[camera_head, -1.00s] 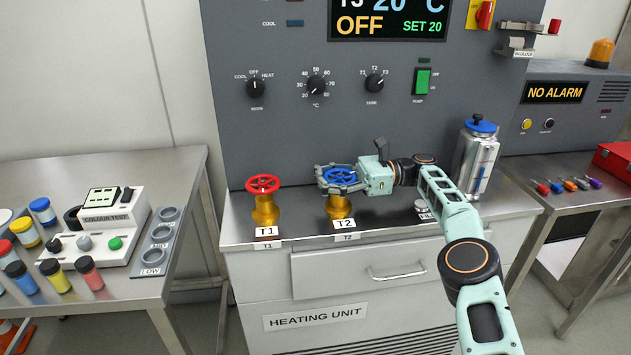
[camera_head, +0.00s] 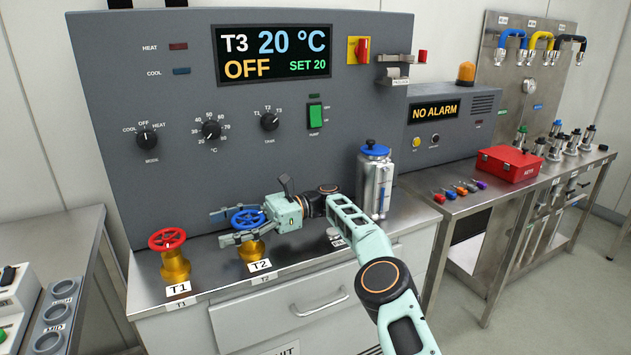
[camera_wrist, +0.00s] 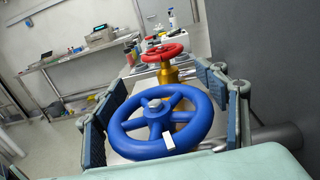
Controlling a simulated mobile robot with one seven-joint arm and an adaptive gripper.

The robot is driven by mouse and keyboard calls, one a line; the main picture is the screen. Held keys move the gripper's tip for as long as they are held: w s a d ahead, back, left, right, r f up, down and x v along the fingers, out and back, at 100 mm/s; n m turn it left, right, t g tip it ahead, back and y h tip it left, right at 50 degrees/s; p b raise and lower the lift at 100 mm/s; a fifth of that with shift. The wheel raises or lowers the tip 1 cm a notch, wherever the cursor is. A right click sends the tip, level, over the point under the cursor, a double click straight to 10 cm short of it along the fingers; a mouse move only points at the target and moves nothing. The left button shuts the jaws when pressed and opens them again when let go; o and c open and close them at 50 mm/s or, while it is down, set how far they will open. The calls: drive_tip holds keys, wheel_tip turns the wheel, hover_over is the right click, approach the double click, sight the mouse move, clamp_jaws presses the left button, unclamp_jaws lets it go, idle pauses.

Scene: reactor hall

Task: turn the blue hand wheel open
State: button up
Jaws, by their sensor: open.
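The blue hand wheel (camera_head: 249,218) sits on a brass valve (camera_head: 252,250) behind the T2 label on the heating unit's steel top. My gripper (camera_head: 232,226) is open, with one finger on each side of the wheel. In the wrist view the blue wheel (camera_wrist: 162,124) fills the middle, with a white mark on its near rim. The fingers (camera_wrist: 165,122) stand left and right of it; the left one looks close to the rim, but I cannot tell whether either touches.
A red hand wheel (camera_head: 167,239) on the T1 valve stands to the left. A metal canister (camera_head: 374,182) with a blue lid stands to the right on the same top. The grey control panel (camera_head: 200,85) rises right behind the valves.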

sight(239, 211)
drive_tip(key=shift+w+a+m+t+y, duration=0.1)
drive_tip(key=shift+w+m+t+y, duration=0.25)
drive_tip(key=shift+m+t+y, duration=0.6)
